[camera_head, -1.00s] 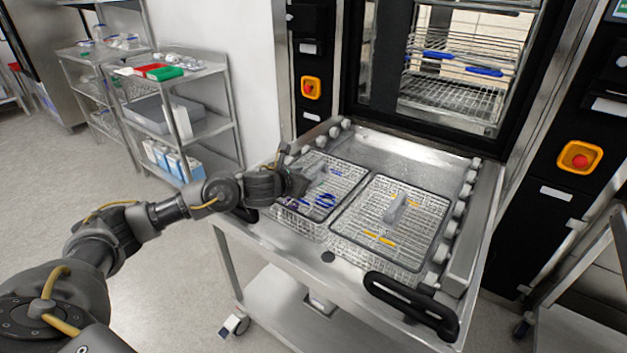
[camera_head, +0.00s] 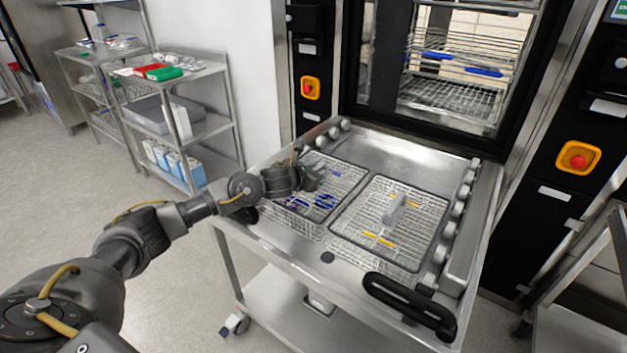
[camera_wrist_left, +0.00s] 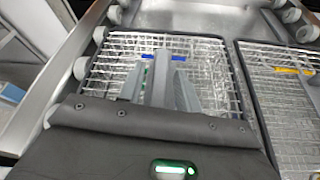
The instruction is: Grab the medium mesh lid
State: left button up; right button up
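Two rectangular wire-mesh baskets with mesh tops lie side by side on the steel trolley. The left mesh lid (camera_head: 345,186) has blue parts showing; the right mesh lid (camera_head: 420,225) has yellow parts and an upright grey handle (camera_head: 397,210). I cannot tell by size which is the medium one. My left gripper (camera_head: 316,174) is over the left lid. In the left wrist view its fingers (camera_wrist_left: 160,95) look apart, one on each side of a grey upright piece (camera_wrist_left: 161,72) that appears to be that lid's handle. Contact cannot be made out. My right gripper is out of view.
The steel trolley (camera_head: 400,153) has rollers along both sides and a black handle (camera_head: 412,305) at the front. An open washer (camera_head: 455,70) with racks stands behind it. A shelf unit (camera_head: 205,130) stands at the left. The trolley's back surface is clear.

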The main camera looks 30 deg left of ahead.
pick_arm(q)
grip_shut()
jog(key=shift+r, duration=0.15)
